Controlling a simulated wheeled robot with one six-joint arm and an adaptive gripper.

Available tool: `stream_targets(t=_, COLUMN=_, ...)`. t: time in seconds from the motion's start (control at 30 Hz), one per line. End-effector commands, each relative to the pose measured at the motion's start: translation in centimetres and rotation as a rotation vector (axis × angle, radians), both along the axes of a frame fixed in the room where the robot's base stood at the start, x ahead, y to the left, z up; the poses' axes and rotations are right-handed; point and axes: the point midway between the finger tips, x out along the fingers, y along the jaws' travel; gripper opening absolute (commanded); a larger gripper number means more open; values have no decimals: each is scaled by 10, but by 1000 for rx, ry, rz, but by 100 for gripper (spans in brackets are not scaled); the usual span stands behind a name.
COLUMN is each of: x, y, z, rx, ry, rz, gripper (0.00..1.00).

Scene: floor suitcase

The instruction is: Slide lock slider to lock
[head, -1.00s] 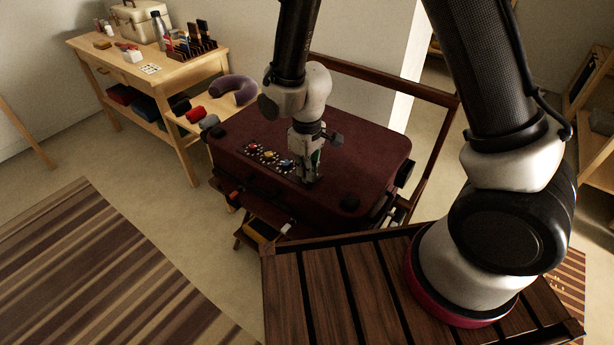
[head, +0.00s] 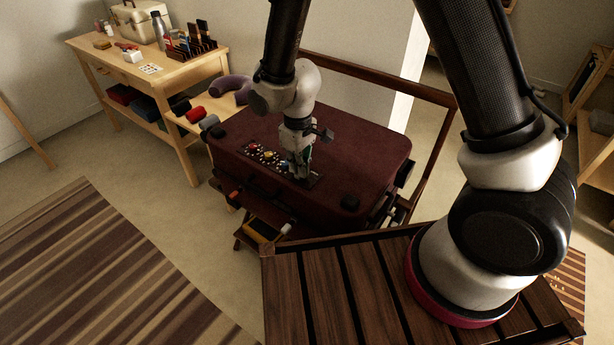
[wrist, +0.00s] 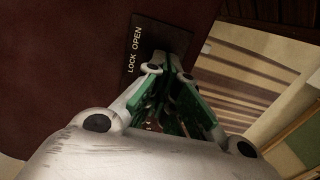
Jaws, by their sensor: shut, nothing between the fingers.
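The dark red suitcase (head: 345,140) lies flat on a wooden stand. A black panel (head: 262,156) with coloured parts runs along its near left edge. In the wrist view a black plate (wrist: 146,45) on the suitcase (wrist: 60,70) reads "LOCK OPEN". My gripper (head: 299,176) is shut and empty, pointing down at the right end of the panel. In the wrist view my gripper (wrist: 168,62) has its green-sided fingers over the plate by the lettering. The lock slider is hidden behind the fingers, and I cannot tell whether they touch it.
A wooden bench (head: 150,68) with tools stands at the back left, a purple neck pillow (head: 232,88) near the suitcase. The stand's wooden rail (head: 385,80) rises behind the suitcase. A striped rug (head: 90,270) covers the floor at left.

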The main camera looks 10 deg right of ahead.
Motion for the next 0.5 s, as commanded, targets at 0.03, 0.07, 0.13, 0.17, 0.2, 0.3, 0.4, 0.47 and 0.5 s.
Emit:
stream_targets(t=0.03, x=1, y=1, z=0, rx=0, ry=0, rz=0, gripper=0)
stream_targets(t=0.07, x=2, y=2, z=0, rx=0, ry=0, rz=0, gripper=0)
stream_targets(t=0.13, x=3, y=3, z=0, rx=0, ry=0, rz=0, gripper=0)
stream_targets(t=0.17, x=4, y=4, z=0, rx=0, ry=0, rz=0, gripper=0)
stream_targets(t=0.2, x=4, y=5, z=0, rx=0, ry=0, rz=0, gripper=0)
stream_targets(t=0.3, x=6, y=6, z=0, rx=1, ry=-1, rz=0, gripper=0)
stream_targets(t=0.4, x=7, y=7, z=0, rx=1, ry=-1, rz=0, gripper=0)
stream_targets(t=0.47, x=7, y=7, z=0, rx=1, ry=-1, rz=0, gripper=0)
stream_targets(t=0.5, x=7, y=7, z=0, rx=1, ry=-1, rz=0, gripper=0)
